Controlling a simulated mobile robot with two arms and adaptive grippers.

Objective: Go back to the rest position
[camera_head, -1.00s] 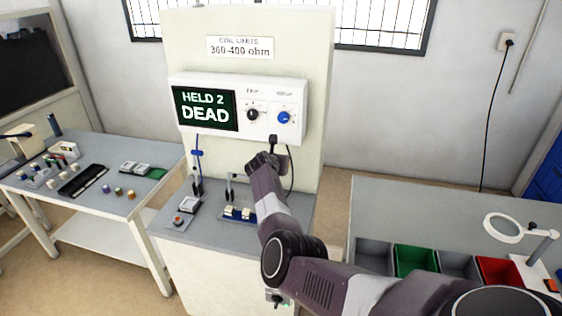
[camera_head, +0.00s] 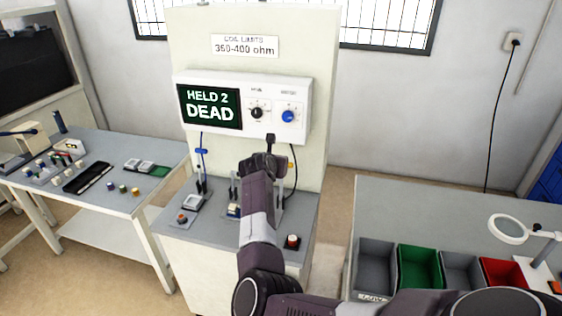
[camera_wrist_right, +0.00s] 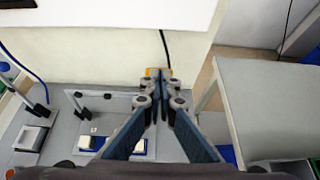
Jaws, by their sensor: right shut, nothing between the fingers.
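My right gripper (camera_head: 270,139) is at the end of the dark arm that rises from the lower right in the head view. Its fingers are in front of the test panel, just under the white meter box (camera_head: 240,108). In the right wrist view the gripper (camera_wrist_right: 161,78) has its blue-grey fingers together at the tips, with nothing held. The meter's screen (camera_head: 209,106) reads "HELD 2 DEAD". My left gripper is not in view.
The grey test bench (camera_head: 172,229) below holds probe stands, a small fixture (camera_head: 192,201) and a red button (camera_head: 292,241). A left table (camera_head: 110,197) carries small parts and trays. A right table (camera_head: 440,205) has several coloured bins and a magnifier (camera_head: 509,229).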

